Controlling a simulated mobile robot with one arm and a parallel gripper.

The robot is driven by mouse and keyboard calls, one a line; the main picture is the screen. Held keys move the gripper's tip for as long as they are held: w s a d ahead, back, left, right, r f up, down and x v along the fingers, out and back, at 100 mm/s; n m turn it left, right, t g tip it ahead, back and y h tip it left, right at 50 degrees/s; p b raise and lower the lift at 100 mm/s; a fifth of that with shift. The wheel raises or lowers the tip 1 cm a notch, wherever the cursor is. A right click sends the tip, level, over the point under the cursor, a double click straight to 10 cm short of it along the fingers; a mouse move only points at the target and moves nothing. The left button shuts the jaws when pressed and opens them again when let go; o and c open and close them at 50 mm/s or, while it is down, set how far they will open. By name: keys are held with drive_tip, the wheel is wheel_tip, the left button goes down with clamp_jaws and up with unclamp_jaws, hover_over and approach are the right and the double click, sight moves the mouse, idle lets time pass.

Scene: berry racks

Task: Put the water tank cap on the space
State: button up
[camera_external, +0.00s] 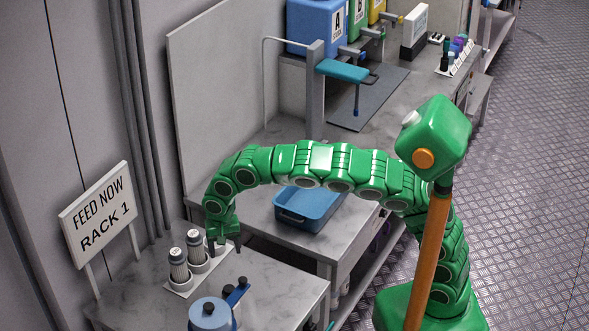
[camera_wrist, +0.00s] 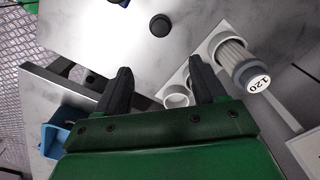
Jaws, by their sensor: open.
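My gripper (camera_external: 224,247) hangs low over the near marble table, beside the white filter tray. In the wrist view my gripper (camera_wrist: 158,64) has its two dark fingers wide apart, with nothing between them. A small dark round cap-like piece (camera_wrist: 160,25) lies on the white tabletop beyond the fingertips. I cannot tell for sure whether it is the water tank cap. A blue round-lidded vessel (camera_external: 210,314) stands at the bottom edge of the external view, partly cut off. Dark blue knobbed pieces (camera_external: 236,294) are beside it. An empty white ring holder (camera_wrist: 177,99) shows near the right finger.
Two ribbed canisters, one in front (camera_external: 178,266) and one behind (camera_external: 196,248), stand close to my gripper's left. A blue bin (camera_external: 292,217) sits on the adjoining table. A "FEED NOW RACK 1" sign (camera_external: 98,212) stands at left. The near table's right side looks clear.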

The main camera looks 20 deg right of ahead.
hover_over(226, 294)
drive_tip(key=f, duration=1.1)
drive_tip(key=shift+w+d, duration=0.2)
drive_tip(key=shift+w, duration=0.05)
drive_tip(key=shift+s+a+f, duration=0.1)
drive_tip(key=shift+f, duration=1.35)
drive_tip(key=shift+s+a+f, duration=0.1)
drive_tip(key=shift+f, duration=1.3)
drive_tip(key=shift+c, duration=0.2)
drive_tip(key=c, duration=1.1)
drive_tip(key=shift+o, duration=0.2)
